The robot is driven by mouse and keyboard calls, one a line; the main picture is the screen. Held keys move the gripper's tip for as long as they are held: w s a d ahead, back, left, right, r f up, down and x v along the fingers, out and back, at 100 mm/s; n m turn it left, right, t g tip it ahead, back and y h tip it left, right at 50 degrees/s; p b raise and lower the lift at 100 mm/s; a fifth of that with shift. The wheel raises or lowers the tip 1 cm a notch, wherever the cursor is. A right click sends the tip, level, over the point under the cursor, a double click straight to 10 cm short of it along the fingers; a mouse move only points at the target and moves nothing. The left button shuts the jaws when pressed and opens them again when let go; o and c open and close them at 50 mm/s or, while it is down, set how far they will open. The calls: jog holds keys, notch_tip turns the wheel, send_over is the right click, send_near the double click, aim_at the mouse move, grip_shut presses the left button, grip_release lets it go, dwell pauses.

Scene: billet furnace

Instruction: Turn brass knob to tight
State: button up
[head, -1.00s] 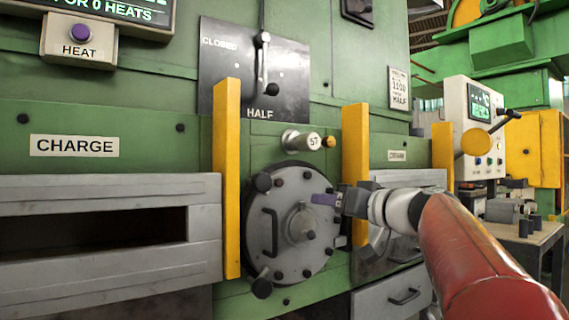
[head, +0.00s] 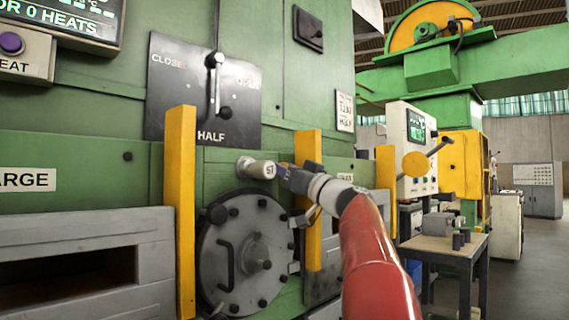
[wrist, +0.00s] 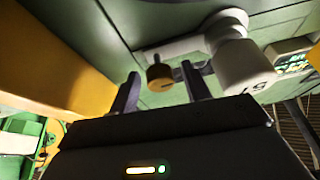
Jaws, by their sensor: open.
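The brass knob (wrist: 159,77) is a small, dull gold cylinder with a dark mark, seen in the wrist view beside a white numbered fitting (wrist: 243,66). My gripper (wrist: 160,70) is open, with one dark finger on each side of the knob in that view. Gaps show between the knob and both fingers. I cannot tell how deep it sits between them. In the head view my gripper (head: 284,171) is just right of the white fitting (head: 257,168), above the round grey hatch (head: 245,255). The knob is hidden there behind the gripper.
Yellow upright posts (head: 180,215) and (head: 308,200) flank the hatch; my arm passes in front of the right one. A lever on a black plate (head: 204,92) is above. A side table (head: 447,247) stands right, with open floor beyond.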

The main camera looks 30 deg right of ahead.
jog(key=c, duration=1)
jog(key=shift+a+m, duration=0.1)
jog(key=shift+m, duration=0.2)
jog(key=m+h+b, duration=0.1)
jog(key=m+h, duration=0.2)
jog(key=m, duration=0.2)
jog(key=shift+t, duration=0.4)
jog(key=m+h, duration=0.1)
jog(key=m, duration=0.2)
jog(key=m+h+p, duration=0.1)
jog(key=m+h, duration=0.1)
jog(key=m, duration=0.2)
jog(key=shift+r+m+g+h, duration=0.1)
jog(key=shift+m+g+h, duration=0.2)
jog(key=shift+g, duration=0.1)
jog(key=m, duration=0.2)
jog(key=m+g+h, duration=0.1)
jog(key=m, duration=0.2)
jog(key=shift+w+g+p, duration=0.1)
jog(key=shift+g+p, duration=0.2)
jog(key=shift+p, duration=0.1)
jog(key=m, duration=0.2)
jog(key=m+g, duration=0.1)
jog(key=m, duration=0.1)
jog(key=shift+m+g+h, duration=0.3)
jog(key=shift+m, duration=0.1)
jog(key=shift+f, duration=0.2)
